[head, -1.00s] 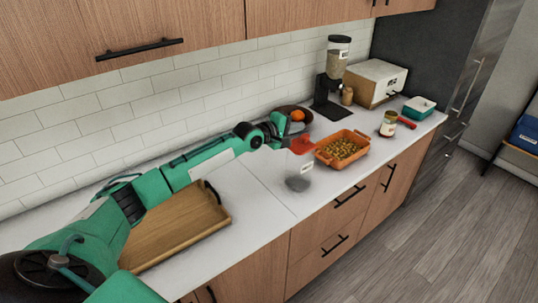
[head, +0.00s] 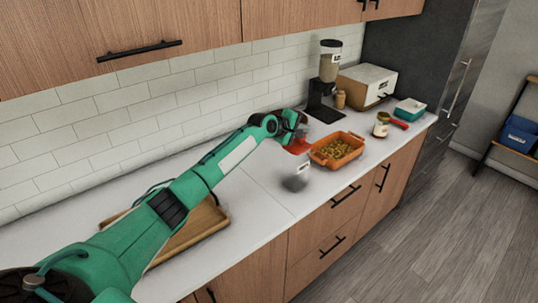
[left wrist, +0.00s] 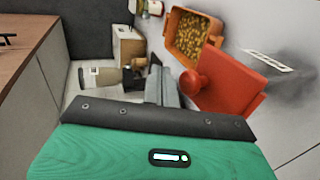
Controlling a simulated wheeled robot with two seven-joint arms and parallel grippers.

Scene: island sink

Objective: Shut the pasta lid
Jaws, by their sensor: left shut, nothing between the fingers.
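The orange dish of pasta (head: 325,158) stands on the counter, open at the top, with pasta showing inside; it also shows in the left wrist view (left wrist: 175,45). Its red-orange lid (head: 299,146) is at the dish's left side, off the opening. In the left wrist view the lid (left wrist: 232,88) shows a round knob and lies close to the dish's edge; whether they are joined I cannot tell. My left gripper (head: 302,130) is shut and empty, just behind the lid; its fingers (left wrist: 166,85) show left of the knob. I cannot tell if they touch the lid. My right gripper is out of view.
A clear labelled container (head: 296,180) stands in front of the lid. A coffee grinder (head: 329,70), a white-and-wood box (head: 366,86), a jar (head: 381,125) and a teal dish (head: 409,109) stand farther right. A wooden tray (head: 205,228) lies under my left arm.

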